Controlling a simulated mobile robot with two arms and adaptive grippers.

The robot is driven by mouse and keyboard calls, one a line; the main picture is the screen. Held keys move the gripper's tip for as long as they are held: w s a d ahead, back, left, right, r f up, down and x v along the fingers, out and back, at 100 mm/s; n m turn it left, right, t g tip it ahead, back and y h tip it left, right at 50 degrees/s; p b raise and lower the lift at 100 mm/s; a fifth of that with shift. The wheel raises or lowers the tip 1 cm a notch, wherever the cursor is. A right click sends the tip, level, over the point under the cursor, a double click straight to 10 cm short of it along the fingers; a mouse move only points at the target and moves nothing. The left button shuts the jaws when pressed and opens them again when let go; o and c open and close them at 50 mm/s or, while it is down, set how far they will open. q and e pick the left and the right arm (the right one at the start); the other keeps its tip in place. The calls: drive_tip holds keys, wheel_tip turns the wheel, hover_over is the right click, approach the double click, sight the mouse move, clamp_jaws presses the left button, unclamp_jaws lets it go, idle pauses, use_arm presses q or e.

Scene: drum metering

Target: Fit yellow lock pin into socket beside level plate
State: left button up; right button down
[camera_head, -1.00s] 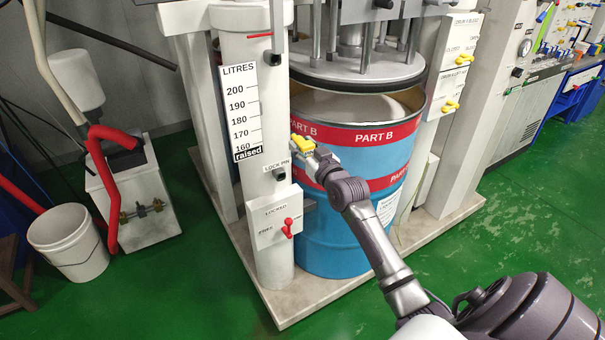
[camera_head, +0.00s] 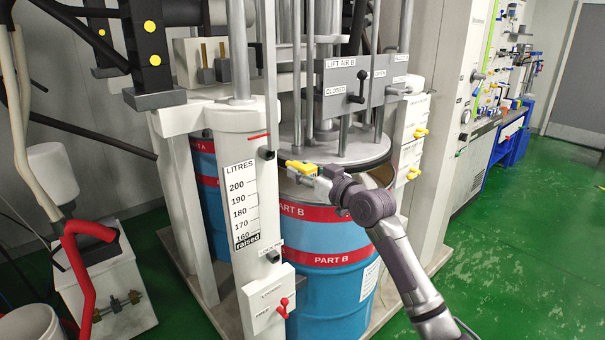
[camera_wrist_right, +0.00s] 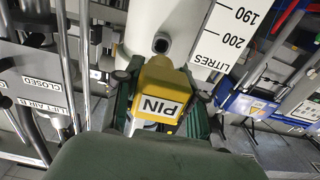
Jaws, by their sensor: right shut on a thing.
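My right gripper (camera_head: 318,175) is shut on the yellow lock pin (camera_head: 300,167), whose block is marked PIN in the right wrist view (camera_wrist_right: 160,92). The pin's dark end points left toward the white column. A black socket (camera_head: 266,153) juts from the column beside the top of the white level plate (camera_head: 238,205), marked LITRES. In the right wrist view the round socket hole (camera_wrist_right: 161,44) is just beyond the pin, with the plate (camera_wrist_right: 225,35) to its right. The pin appears apart from the socket. A lower socket (camera_head: 273,256) is labelled LOCK PIN. My left gripper is not in view.
A blue drum with red PART B bands (camera_head: 330,240) stands behind and below my right gripper. The round follower plate (camera_head: 345,152) and its rods are close beside it. A red-handled lever box (camera_head: 266,300) is lower on the column. Green floor (camera_head: 500,250) is free at right.

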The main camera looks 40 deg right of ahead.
drive_tip(key=shift+w+a+r, duration=0.15)
drive_tip(key=shift+w+a, duration=0.1)
drive_tip(key=shift+w, duration=1.7)
drive_tip(key=shift+w+a, duration=0.15)
drive_tip(key=shift+w, duration=0.8)
drive_tip(key=shift+w+a+b, duration=0.15)
drive_tip(key=shift+w+b, duration=0.4)
drive_tip(key=shift+w, duration=1.35)
drive_tip(key=c, duration=0.6)
unclamp_jaws()
approach(287, 164)
drive_tip(key=shift+w, duration=1.15)
